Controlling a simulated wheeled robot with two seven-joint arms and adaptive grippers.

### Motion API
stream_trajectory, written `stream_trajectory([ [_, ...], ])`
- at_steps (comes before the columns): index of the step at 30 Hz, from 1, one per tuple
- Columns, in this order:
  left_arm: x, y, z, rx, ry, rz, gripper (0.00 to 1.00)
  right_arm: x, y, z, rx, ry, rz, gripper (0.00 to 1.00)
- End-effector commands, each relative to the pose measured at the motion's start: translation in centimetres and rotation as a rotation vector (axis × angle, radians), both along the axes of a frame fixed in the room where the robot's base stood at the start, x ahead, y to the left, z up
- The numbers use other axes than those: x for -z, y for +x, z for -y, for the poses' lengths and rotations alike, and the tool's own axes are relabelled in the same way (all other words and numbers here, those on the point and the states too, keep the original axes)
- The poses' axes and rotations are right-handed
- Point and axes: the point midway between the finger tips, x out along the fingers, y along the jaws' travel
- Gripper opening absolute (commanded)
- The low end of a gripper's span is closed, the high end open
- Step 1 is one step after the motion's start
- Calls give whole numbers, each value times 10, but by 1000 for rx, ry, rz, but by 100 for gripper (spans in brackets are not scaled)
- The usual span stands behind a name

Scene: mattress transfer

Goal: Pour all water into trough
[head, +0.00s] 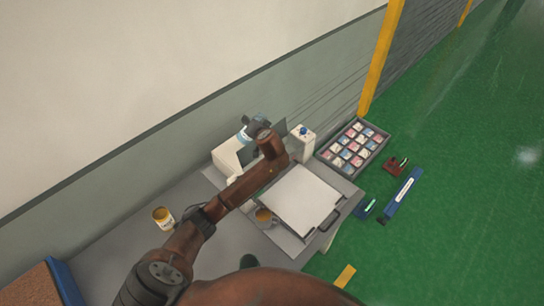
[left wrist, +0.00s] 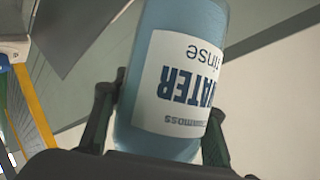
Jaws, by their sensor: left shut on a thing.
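A blue bottle (left wrist: 172,100) with a white label reading "WATER rinse" fills the middle of the left wrist view. My left gripper (left wrist: 160,112) is shut on it, one dark finger on each side. The label text appears upside down there. In the head view the bottle (head: 243,135) is small, beside my left gripper (head: 257,125), above a white box-like thing (head: 228,158) near the wall. It looks tilted. I cannot tell whether that white thing is the trough or whether water is flowing. My right gripper is not in view.
The grey bench (head: 130,235) runs along the wall. Green floor at right is mostly open.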

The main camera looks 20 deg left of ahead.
Motion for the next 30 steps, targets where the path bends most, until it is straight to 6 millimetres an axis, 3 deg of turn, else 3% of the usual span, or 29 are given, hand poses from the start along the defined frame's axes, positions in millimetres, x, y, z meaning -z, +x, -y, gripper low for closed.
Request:
stream_trajectory([
  [30,2,-2,-4,-2,116,-74,0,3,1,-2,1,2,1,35],
])
